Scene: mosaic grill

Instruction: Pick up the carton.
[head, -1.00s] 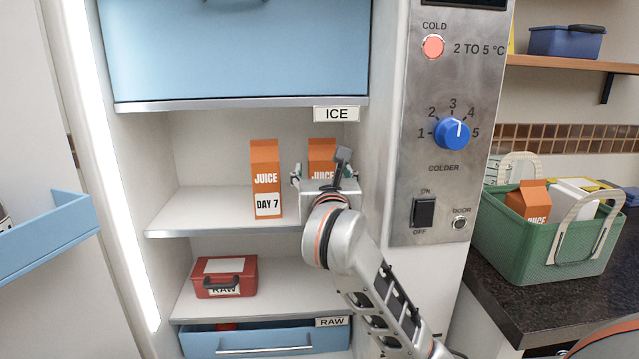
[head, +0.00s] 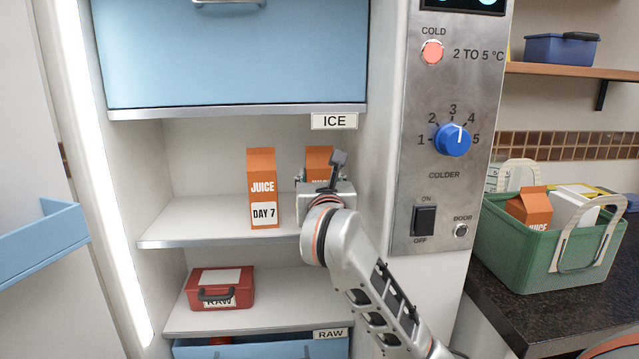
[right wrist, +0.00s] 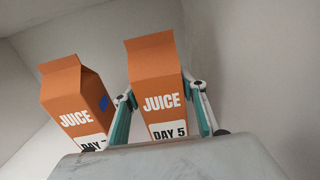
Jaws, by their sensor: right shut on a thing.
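Two orange juice cartons stand side by side on the upper fridge shelf. The left carton (head: 262,187) is labelled DAY 7 and stands free; it also shows in the right wrist view (right wrist: 75,95). The right carton (head: 319,160) is mostly hidden behind my right gripper in the head view. In the right wrist view this carton (right wrist: 156,85) reads DAY 5. My right gripper (right wrist: 163,112) has a finger on each side of the DAY 5 carton and is shut on it. Whether the carton's base touches the shelf is hidden. My left gripper is not in view.
The shelf (head: 190,228) has free room left of the DAY 7 carton. A red RAW box (head: 218,277) sits on the shelf below. A blue ICE drawer (head: 230,60) hangs above. A green basket (head: 540,250) with another juice carton (head: 530,207) stands on the dark counter at right.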

